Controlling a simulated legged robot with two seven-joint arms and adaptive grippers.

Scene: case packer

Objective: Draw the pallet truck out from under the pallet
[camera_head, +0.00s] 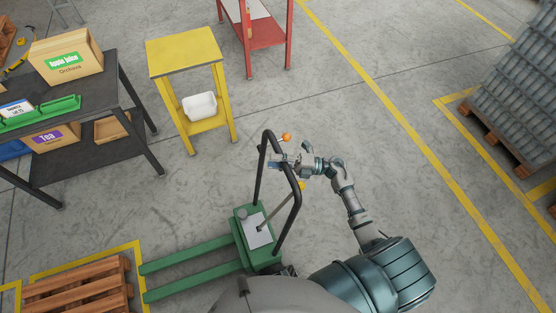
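The green pallet truck (262,262) stands at the lower middle, with a black looped handle (293,205) rising from it. Its two green forks (190,256) point left. Their tips end close to the right edge of the wooden pallet (75,290), by the yellow floor line, and look just clear of it. The pallet is cut off at the bottom left. My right gripper (285,163) is at the top of the handle, with fingers across the bar. Whether it is closed on the bar is unclear. My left gripper is out of view.
A dark table (85,95) with boxes stands at the upper left. A yellow stand (190,55) with a white bin (199,105) and a red stand (268,35) are at the back. A loaded pallet (490,135) is at the right. The floor between is clear.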

